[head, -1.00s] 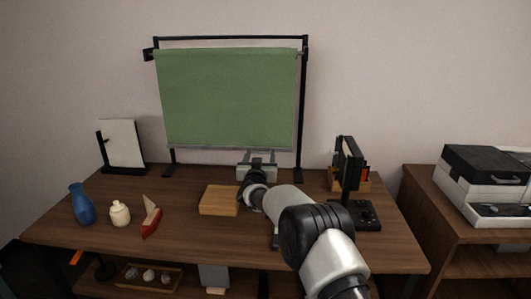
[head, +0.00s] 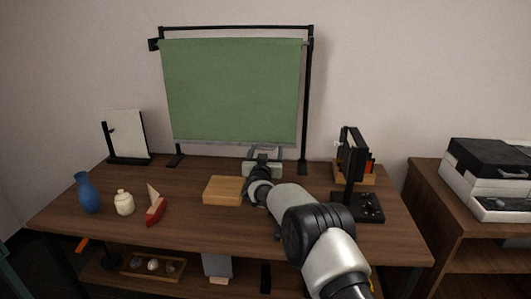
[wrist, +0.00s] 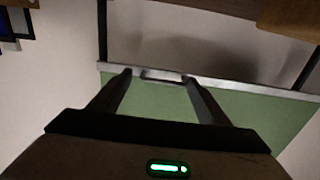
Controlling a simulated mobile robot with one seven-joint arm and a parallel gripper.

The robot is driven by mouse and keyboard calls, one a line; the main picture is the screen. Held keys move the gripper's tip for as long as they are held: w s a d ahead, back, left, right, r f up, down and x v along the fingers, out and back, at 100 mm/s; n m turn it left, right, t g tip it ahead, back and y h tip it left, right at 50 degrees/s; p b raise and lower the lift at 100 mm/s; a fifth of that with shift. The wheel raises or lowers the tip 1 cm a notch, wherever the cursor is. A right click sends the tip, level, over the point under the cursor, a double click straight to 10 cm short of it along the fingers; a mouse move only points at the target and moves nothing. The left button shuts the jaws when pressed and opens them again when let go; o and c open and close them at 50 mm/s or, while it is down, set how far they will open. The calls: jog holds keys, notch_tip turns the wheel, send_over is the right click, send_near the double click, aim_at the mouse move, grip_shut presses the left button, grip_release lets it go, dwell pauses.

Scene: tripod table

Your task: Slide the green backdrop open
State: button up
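The green backdrop (head: 232,90) hangs unrolled from a black stand at the back of the table, with a pale bar (wrist: 230,86) along its lower edge. In the wrist view, which looks upside down, a small light handle (wrist: 162,75) sits at this bar. My gripper (head: 263,150) is in front of the backdrop's lower right part. Its two fingers (wrist: 157,75) are apart, with the handle seen between their tips. I cannot tell whether the fingers touch the handle.
A wooden block (head: 223,190) lies left of my arm. A black stand-like device (head: 354,180) is to the right. A blue vase (head: 88,193), a cream jar (head: 124,203), a red boat (head: 155,209) and a white panel (head: 125,135) stand on the left.

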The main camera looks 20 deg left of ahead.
jog(key=shift+a+r, duration=0.1)
jog(key=shift+s, duration=0.15)
jog(key=p+v, duration=0.3)
jog(key=v, duration=1.4)
jog(key=shift+s+r, duration=0.1)
